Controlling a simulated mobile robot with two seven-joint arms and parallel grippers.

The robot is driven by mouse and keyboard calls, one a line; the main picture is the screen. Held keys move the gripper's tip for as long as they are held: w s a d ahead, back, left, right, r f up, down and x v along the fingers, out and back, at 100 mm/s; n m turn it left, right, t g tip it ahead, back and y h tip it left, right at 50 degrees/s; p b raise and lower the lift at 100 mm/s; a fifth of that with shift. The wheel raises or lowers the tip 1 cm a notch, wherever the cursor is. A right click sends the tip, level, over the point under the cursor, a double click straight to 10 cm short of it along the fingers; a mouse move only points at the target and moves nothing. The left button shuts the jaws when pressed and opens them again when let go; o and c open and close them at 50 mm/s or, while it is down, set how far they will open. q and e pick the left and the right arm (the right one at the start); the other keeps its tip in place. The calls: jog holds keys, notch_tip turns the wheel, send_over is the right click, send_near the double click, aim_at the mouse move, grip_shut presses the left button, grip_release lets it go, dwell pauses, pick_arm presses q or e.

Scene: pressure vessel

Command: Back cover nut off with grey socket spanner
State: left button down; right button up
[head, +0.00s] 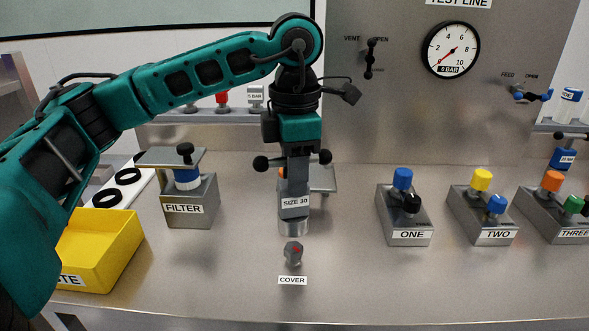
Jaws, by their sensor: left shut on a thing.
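My left gripper (293,160) points straight down in the middle of the head view, shut on the grey socket spanner (294,208). The spanner is upright, with a "SIZE 30" label and its round socket end lowest. The cover nut (293,252), a small grey piece with a red mark on top, stands on the bench behind the "COVER" label (292,280). The socket end shows just above the nut in the picture, and the two appear apart. The exact gap in depth is unclear. My right gripper is not in view.
A filter block (190,208) and a yellow bin (105,245) stand left. Blocks ONE (405,220), TWO (482,215) and THREE (555,212) stand right. A metal fixture (323,180) is partly hidden behind the spanner. The front bench middle is clear.

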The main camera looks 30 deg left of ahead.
aim_at(295, 206)
pick_arm(q)
jog(key=shift+f+b, duration=1.55)
jog(key=shift+f, duration=0.55)
jog(key=shift+f+b, duration=0.45)
jog(key=shift+f, duration=0.05)
jog(key=shift+f+b, duration=0.55)
jog(key=shift+f, duration=0.2)
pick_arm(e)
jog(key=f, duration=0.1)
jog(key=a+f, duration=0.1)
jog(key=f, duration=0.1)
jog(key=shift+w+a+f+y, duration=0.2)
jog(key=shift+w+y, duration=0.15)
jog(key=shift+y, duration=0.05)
